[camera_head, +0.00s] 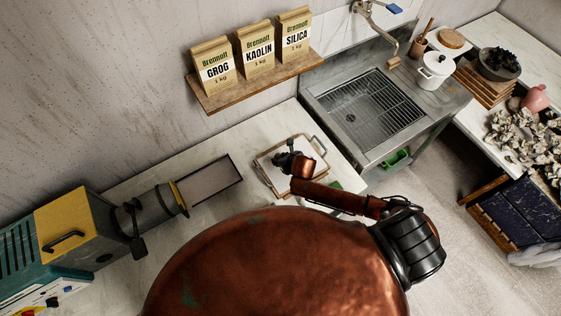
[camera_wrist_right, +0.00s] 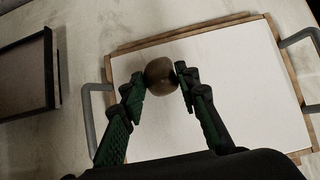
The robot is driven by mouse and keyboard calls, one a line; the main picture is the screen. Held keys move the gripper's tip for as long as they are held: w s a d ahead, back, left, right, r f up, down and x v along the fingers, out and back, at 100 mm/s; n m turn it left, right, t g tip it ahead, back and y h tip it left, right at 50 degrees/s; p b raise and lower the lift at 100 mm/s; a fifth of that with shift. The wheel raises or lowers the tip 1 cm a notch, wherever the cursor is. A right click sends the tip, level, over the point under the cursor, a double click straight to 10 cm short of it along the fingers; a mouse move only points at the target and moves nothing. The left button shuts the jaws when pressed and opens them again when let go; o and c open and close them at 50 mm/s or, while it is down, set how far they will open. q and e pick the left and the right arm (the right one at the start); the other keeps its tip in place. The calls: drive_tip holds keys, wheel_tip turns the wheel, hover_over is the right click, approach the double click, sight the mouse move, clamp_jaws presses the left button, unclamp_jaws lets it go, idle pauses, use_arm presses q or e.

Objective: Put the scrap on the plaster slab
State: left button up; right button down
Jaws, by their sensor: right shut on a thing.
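The plaster slab (camera_wrist_right: 225,80) is a white board in a wooden frame with grey metal handles, lying on the counter. It also shows in the head view (camera_head: 312,151), partly hidden by my arm. The scrap (camera_wrist_right: 160,73) is a small rounded brown lump. My right gripper (camera_wrist_right: 161,82) is shut on the scrap, with a green-black finger on each side of it. The scrap appears over the upper left part of the slab; I cannot tell whether it touches the surface. In the head view my right gripper (camera_head: 283,160) is over the slab's left part. My left gripper is not in view.
A dark-rimmed tray (camera_head: 213,183) lies left of the slab, in front of a teal and yellow machine (camera_head: 70,235). A sink (camera_head: 370,112) is to the right. A wooden shelf (camera_head: 255,82) with three bags hangs above the counter.

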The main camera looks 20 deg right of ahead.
drive_tip(key=shift+s+f, duration=0.1)
drive_tip(key=shift+f, duration=1.1)
drive_tip(key=shift+f, duration=0.1)
drive_tip(key=c, duration=1.5)
unclamp_jaws()
drive_tip(key=shift+o, duration=0.2)
drive_tip(key=a+v, duration=0.1)
drive_tip(key=v, duration=1.1)
drive_tip(key=shift+d, duration=0.45)
